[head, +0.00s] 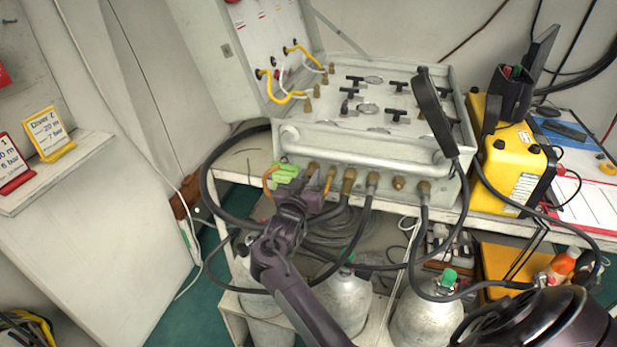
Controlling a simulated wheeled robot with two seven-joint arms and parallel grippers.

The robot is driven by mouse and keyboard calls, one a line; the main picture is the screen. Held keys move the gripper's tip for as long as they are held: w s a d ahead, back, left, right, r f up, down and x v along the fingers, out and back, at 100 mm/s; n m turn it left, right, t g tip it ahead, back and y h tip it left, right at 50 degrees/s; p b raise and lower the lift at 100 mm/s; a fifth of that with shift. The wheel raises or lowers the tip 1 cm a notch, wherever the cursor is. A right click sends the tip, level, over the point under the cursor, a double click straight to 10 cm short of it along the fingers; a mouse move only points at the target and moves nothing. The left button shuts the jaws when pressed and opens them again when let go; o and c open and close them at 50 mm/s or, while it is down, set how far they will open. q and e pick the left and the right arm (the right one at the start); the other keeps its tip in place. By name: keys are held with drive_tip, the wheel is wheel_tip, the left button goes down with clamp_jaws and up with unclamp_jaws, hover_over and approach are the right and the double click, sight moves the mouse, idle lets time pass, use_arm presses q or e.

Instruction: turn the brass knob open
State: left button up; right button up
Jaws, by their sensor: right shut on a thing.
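The grey air panel case (365,150) stands open on a bench, with a row of brass fittings along its lower front. The brass knob (312,168) at the left end of this row shows just above my right gripper (298,188). My right gripper is shut at the knob; its own body hides the fingertips and most of the contact. A bright green piece (285,173) and a small orange loop (268,183) show at its left side. I cannot tell how far the knob is turned. My left gripper is not in view.
Black hoses (365,215) hang from the fittings close to my right arm. Gas cylinders (425,320) stand below the bench. A yellow case (500,175) is at the right. A shelf with small signs (50,133) is at the left.

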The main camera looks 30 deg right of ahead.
clamp_jaws()
drive_tip(key=shift+r+n+p, duration=0.15)
drive_tip(key=shift+n+p, duration=0.55)
drive_tip(key=shift+p, duration=0.1)
drive_tip(key=shift+n+p, duration=0.3)
drive_tip(key=shift+p, duration=0.05)
drive_tip(key=n+p, duration=0.2)
drive_tip(key=shift+d+n, duration=0.1)
drive_tip(key=shift+n, duration=0.2)
drive_tip(key=n+p, duration=0.2)
drive_tip(key=shift+n+p, duration=0.3)
drive_tip(key=n+p, duration=0.3)
drive_tip(key=n, duration=0.1)
drive_tip(key=shift+n, duration=0.3)
use_arm(q)
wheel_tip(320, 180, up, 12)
drive_tip(key=p, duration=0.2)
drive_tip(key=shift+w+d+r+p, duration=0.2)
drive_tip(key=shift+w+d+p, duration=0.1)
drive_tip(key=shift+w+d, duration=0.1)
use_arm(e)
drive_tip(key=n, duration=0.5)
drive_tip(key=shift+d+n, duration=0.1)
drive_tip(key=shift+n, duration=0.2)
